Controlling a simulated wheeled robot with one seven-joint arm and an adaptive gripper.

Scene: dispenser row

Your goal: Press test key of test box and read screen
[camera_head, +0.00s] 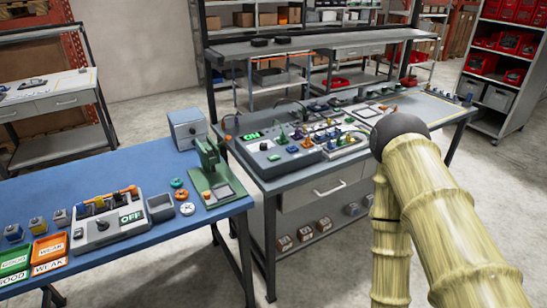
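A grey box (108,222) with a dark knob and a small screen stands on the blue-topped table at the left. It appears to be the test box. Its screen (131,216) reads "OFF". Orange-and-dark cylindrical items (105,202) lie along its top back edge. No separate test key can be made out at this size. My arm shows at the right as pale yellow ribbed links with a dark round joint, over the right bench and away from the box. My gripper is not in view.
Green (14,262) and orange (49,250) trays, one marked "WEAK", lie left of the box. A small grey bin (160,207) and a green press (212,175) stand to its right. Another console (268,158) on the right bench has a lit green display.

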